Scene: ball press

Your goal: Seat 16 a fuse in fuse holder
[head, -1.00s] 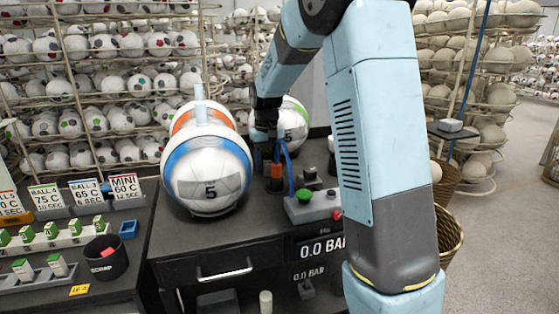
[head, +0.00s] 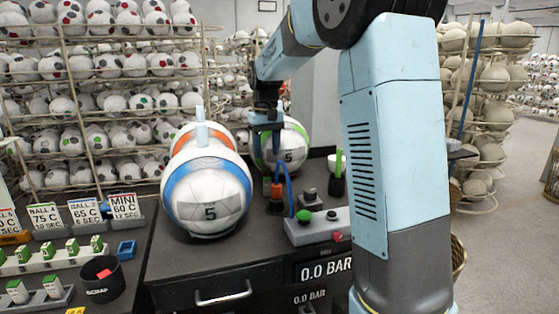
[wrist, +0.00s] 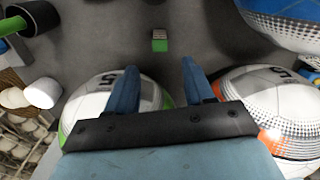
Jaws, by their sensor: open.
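My gripper (head: 266,140) hangs over the bench beside the green-banded ball, fingers pointing down. In the wrist view its two blue fingers (wrist: 160,70) are apart with nothing between them. A small block with a green face (wrist: 159,40) lies on the grey surface beyond the fingertips, apart from them; I cannot tell whether it is a fuse. Green-topped white fuse-like blocks stand in a rear white rack (head: 52,257), and two more, one a front block (head: 52,286), stand in a front rack at the left. I cannot make out their ratings or which part is the fuse holder.
A blue-banded ball (head: 205,198), an orange-banded ball (wrist: 282,110) and a green-banded ball (head: 283,160) crowd the gripper. A blue hose (head: 290,185), a grey button box (head: 318,226) and a dark cup (head: 338,186) stand to the right. A scrap bin (head: 101,281) is at left.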

